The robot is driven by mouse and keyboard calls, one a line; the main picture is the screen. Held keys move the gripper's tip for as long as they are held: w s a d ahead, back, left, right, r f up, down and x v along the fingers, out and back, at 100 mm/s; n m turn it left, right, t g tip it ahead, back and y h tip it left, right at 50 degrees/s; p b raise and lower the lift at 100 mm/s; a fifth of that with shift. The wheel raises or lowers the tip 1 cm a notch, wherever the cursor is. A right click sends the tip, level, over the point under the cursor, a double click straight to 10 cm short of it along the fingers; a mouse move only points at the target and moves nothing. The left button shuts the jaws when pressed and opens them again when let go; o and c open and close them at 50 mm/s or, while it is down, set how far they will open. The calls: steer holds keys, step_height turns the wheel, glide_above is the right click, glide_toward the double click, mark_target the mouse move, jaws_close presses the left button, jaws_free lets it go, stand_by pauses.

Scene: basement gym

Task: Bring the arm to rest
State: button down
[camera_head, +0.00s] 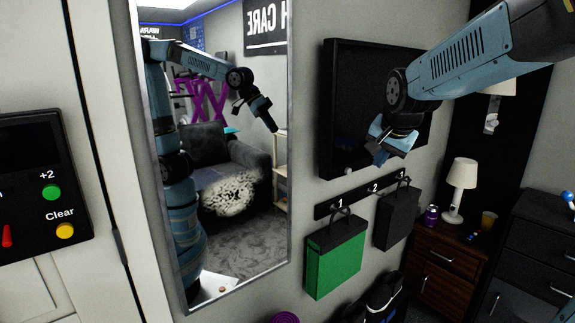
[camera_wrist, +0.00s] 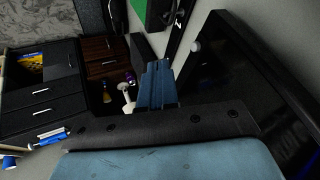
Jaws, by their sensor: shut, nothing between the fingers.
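My arm (camera_head: 470,58) reaches in from the upper right of the head view, blue-grey with dark joints. My gripper (camera_head: 380,157) hangs at its end, pointing down. It is in front of the lower part of a black framed wall panel (camera_head: 352,110) and above a hook rail. In the wrist view my gripper (camera_wrist: 157,85) shows as blue fingers close together, with nothing visible between them. I cannot tell how far the fingers are from the wall.
A green bag (camera_head: 336,260) and a dark bag (camera_head: 397,218) hang from the numbered hook rail (camera_head: 322,211). A mirror (camera_head: 291,150) at left reflects my arm.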

steer(key=s+f+n, duration=0.1)
steer(key=s+n, duration=0.2)
steer(key=s, duration=0.8)
steer(key=s+a+f+n+g, duration=0.1)
steer(key=s+n, duration=0.3)
steer(key=s, duration=0.8)
steer(key=shift+f, duration=0.65)
steer(key=shift+s+a, duration=0.1)
